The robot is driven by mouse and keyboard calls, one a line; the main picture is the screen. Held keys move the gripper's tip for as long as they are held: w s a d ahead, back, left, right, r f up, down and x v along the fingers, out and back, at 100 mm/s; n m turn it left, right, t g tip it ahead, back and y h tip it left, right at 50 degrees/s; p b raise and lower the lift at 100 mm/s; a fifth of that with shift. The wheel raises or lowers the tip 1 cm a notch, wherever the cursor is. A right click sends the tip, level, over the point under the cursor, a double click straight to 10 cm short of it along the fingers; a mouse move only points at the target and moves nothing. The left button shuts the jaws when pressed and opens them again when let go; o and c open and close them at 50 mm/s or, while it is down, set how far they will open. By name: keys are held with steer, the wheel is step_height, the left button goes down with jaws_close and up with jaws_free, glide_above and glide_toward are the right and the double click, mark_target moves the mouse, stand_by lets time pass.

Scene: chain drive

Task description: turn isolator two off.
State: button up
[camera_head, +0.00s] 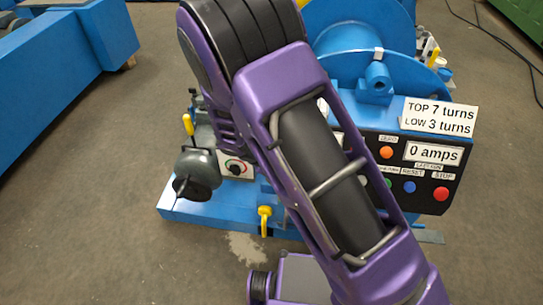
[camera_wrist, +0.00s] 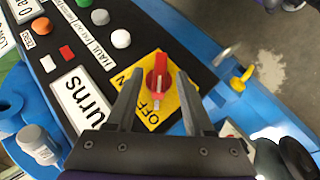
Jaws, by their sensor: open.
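A red rotary handle (camera_wrist: 157,76) sits on a yellow plate (camera_wrist: 177,101) marked ON and OFF, on the black panel in the wrist view. I see no number on it, so I cannot confirm it is isolator two. The handle runs roughly along the picture's vertical, one end near the OFF lettering; its exact setting is unclear. My gripper (camera_wrist: 160,80) is open, with one finger on each side of the handle and visible gaps. The head view does not show the handle or gripper fingers, as my purple arm covers that area.
The black panel also has an orange button (camera_head: 386,152), a blue button (camera_head: 409,187), a red stop button (camera_head: 441,193) and a "0 amps" display (camera_head: 434,153). A white dial plate (camera_head: 236,166) and yellow hook (camera_head: 264,220) are left of my arm. A dark rounded housing (camera_head: 197,172) sticks out there.

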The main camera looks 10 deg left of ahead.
steer(key=p+v, duration=0.1)
steer(key=v, duration=1.2)
steer(key=shift+a+r+p, duration=0.2)
steer(key=shift+r+p, duration=0.05)
steer(key=shift+p, duration=0.05)
